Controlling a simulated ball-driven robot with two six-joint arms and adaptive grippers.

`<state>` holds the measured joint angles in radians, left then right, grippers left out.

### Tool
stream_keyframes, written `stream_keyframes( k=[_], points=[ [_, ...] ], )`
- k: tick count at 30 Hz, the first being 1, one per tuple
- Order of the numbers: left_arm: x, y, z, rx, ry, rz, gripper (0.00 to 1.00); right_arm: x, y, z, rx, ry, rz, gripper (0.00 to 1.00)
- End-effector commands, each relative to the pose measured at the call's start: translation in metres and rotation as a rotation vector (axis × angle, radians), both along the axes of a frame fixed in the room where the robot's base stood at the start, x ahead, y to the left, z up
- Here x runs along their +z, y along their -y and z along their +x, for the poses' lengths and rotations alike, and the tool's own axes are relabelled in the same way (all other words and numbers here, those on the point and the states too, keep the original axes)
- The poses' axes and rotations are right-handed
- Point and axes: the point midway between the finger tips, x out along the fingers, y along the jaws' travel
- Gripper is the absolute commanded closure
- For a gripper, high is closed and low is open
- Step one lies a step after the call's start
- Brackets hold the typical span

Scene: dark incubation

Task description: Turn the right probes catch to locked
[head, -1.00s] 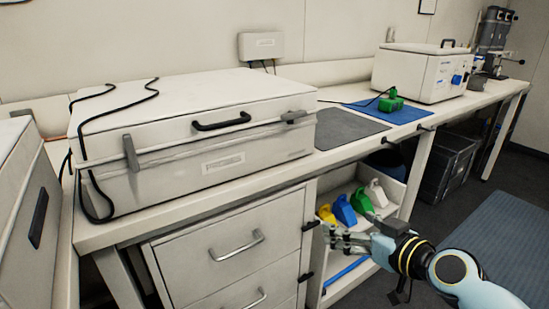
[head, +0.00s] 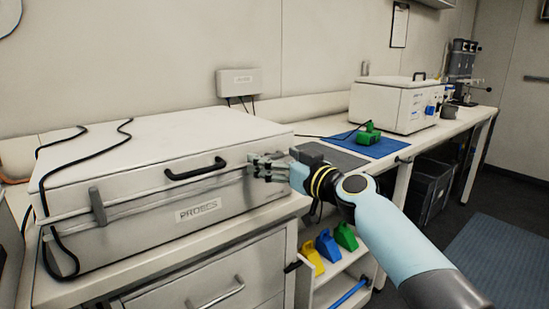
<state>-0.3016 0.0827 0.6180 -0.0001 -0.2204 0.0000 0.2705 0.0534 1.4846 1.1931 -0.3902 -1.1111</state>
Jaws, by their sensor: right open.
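The probes box (head: 150,210) is a large white case with a closed lid, a black front handle (head: 195,170) and a "PROBES" label. Its left catch (head: 97,206) is a grey tab standing nearly upright across the lid seam. My right gripper (head: 254,167) is open at the front right corner of the box, level with the seam. The right catch is hidden behind the gripper, so I cannot tell its position or whether the fingers touch it. My left gripper is not in view.
Black cables (head: 45,215) hang over the box's left side. A grey mat, a blue mat (head: 385,146) with a green device (head: 368,134), and another white box (head: 390,105) lie along the bench to the right. Drawers and a shelf with coloured holders (head: 327,246) are below.

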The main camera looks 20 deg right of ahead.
Motion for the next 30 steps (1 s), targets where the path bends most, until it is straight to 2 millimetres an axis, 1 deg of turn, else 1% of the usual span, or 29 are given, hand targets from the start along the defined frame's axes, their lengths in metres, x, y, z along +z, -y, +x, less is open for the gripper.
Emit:
stream_keyframes(
  k=[3,10,11,23,24,30],
  points=[
    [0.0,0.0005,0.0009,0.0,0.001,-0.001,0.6,0.0002,-0.0023,0.0051,0.0,-0.001,0.002,0.1],
    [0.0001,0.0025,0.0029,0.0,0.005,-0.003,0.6,-0.0001,-0.0023,0.0055,0.0,0.0,0.001,0.1],
    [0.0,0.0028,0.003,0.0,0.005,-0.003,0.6,-0.0002,-0.0023,0.0054,0.0,0.0,0.001,0.12],
    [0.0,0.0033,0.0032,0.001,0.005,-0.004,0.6,-0.0003,-0.002,0.0052,0.0,-0.001,0.001,0.65],
    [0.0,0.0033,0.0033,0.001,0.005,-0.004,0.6,-0.0003,-0.002,0.0052,0.0,-0.001,0.001,0.66],
    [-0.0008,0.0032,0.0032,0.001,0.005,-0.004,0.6,-0.0006,-0.0019,0.0053,0.0,-0.006,0.015,0.66]
  ],
)
